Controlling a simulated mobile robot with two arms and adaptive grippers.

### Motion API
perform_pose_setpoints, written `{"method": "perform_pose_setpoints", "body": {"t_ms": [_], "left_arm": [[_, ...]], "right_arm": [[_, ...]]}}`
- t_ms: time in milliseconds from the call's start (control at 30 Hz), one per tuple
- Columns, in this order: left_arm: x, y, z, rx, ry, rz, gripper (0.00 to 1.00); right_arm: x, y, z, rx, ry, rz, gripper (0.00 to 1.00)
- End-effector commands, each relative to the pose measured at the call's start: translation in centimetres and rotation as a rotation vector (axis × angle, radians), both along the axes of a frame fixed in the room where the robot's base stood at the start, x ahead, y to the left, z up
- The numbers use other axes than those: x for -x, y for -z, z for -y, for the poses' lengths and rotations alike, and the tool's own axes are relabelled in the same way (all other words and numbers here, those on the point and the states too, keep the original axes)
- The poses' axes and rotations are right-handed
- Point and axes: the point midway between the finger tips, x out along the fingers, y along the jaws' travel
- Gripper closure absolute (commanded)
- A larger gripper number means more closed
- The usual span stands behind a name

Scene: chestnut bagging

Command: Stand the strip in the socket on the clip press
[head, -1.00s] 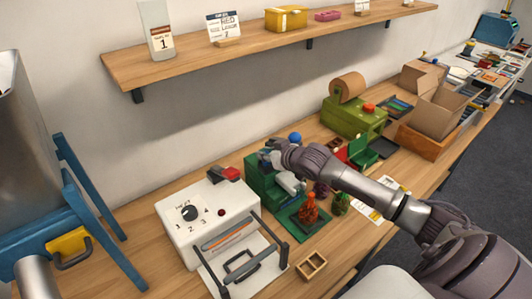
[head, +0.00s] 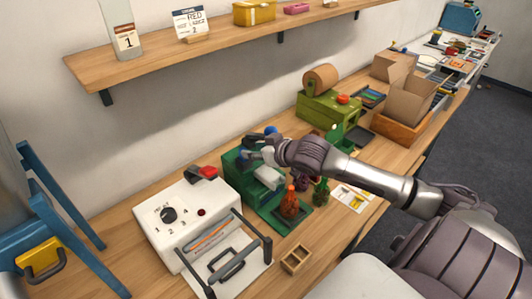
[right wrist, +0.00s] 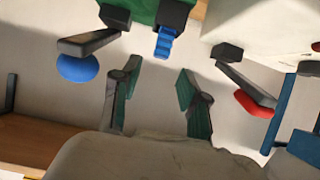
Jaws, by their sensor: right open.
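The green clip press (head: 236,172) stands on the bench behind the bags, with a blue ball knob. In the right wrist view the green press (right wrist: 130,10) is at the top edge. A ribbed blue strip (right wrist: 165,42) sticks out of a black socket (right wrist: 174,14) there. My right gripper (head: 256,147) is over the press, partly hiding its top. In the right wrist view its two fingers (right wrist: 160,92) are spread with nothing between them, apart from the strip. The blue knob (right wrist: 77,67) lies outside the fingers. My left gripper is out of view.
A white sealer (head: 190,218) with a dial stands left of the press. A red bag (head: 289,203) is in front of the press. A small wooden box (head: 296,259) lies near the front edge. A green machine with a roll (head: 325,110) and a cardboard box (head: 408,101) stand farther right.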

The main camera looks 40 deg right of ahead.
Motion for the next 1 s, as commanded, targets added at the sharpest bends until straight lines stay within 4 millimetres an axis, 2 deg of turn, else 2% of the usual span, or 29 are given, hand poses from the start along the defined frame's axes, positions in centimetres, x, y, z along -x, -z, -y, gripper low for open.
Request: {"method": "perform_pose_setpoints", "body": {"t_ms": [200, 400, 1000], "left_arm": [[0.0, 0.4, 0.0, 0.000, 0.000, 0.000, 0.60], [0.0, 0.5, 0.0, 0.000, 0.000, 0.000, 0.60], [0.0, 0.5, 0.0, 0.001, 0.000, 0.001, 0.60]], "right_arm": [[3.0, -1.4, 0.3, 0.001, 0.001, -0.004, 0.56], [4.4, -2.2, 0.4, 0.000, 0.002, -0.003, 0.56], [4.7, -2.6, 0.4, 0.000, 0.001, 0.000, 0.56]]}}
